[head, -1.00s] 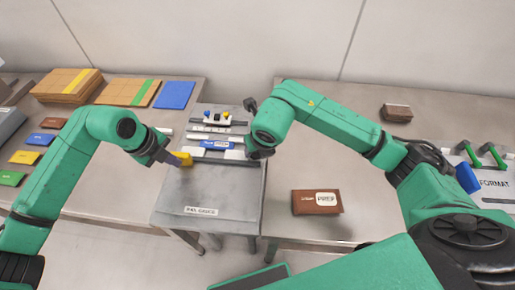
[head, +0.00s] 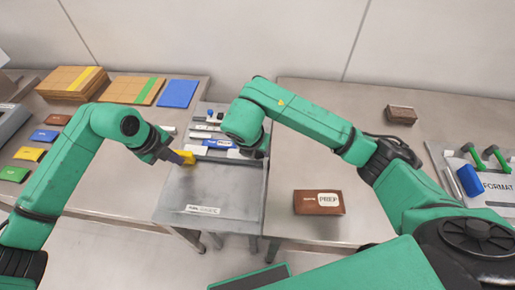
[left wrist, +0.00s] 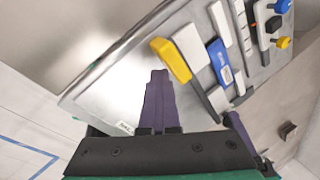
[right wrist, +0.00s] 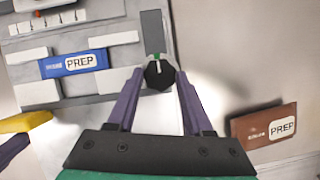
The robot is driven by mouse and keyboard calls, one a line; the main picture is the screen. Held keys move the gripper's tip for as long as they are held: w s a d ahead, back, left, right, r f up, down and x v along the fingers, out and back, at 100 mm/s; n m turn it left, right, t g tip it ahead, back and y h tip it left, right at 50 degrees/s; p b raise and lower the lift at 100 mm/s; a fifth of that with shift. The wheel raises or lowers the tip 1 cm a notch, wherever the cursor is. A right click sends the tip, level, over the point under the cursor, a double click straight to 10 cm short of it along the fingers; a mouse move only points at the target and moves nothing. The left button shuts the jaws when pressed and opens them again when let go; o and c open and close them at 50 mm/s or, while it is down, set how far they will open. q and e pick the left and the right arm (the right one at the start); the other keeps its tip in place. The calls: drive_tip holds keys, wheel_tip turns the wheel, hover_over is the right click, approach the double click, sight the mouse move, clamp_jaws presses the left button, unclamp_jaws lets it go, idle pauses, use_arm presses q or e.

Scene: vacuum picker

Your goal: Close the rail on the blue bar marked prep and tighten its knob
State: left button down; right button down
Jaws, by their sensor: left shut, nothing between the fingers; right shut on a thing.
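The blue bar marked PREP (right wrist: 75,63) lies between pale blocks on a grey fixture; it also shows in the left wrist view (left wrist: 220,62). A dark grey strip, seemingly the rail (left wrist: 203,99), runs alongside these blocks, with a yellow tab (left wrist: 170,60) at one end. A black knob (right wrist: 160,75) with a green and white mark sits at the right of the bar. My right gripper (right wrist: 160,82) is shut on the knob. My left gripper (head: 176,158) is shut and empty, close beside the yellow tab; touching cannot be told. My right wrist hides the knob in the head view.
A brown card marked PREP (head: 318,202) lies right of the fixture. Cardboard stacks (head: 72,82) and coloured blocks stand on the left table. A FORMAT board (head: 495,187) with green handles lies far right.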

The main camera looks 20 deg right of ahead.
use_arm(q)
drive_tip(key=shift+w+r, duration=0.1)
use_arm(e)
drive_tip(key=shift+s+a, duration=0.1)
drive_tip(key=shift+s, duration=0.05)
drive_tip(key=shift+c, duration=1.5)
unclamp_jaws()
drive_tip(key=v, duration=1.2)
